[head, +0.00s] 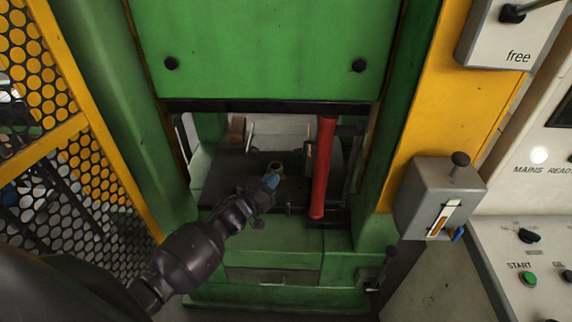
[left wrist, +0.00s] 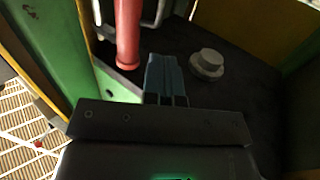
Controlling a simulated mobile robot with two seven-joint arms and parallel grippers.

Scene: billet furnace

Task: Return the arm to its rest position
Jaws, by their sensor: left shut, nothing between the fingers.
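My left arm reaches in from the lower left of the head view. Its gripper (head: 271,181) is inside the opening of the green machine, over the dark bed plate (head: 222,178). In the left wrist view the blue fingers (left wrist: 166,78) are together with nothing between them. A short round stepped piece (left wrist: 207,64) stands on the dark plate just beyond and to the right of the fingertips, apart from them. In the head view a small round brownish piece (head: 276,167) shows right by the fingertips. My right gripper is in neither view.
A red upright bar (head: 322,168) stands close to the right of my gripper. The raised green door (head: 265,50) hangs above the opening. A yellow mesh guard (head: 95,165) is at left. A grey lever box (head: 438,198) and control panel (head: 525,255) are at right.

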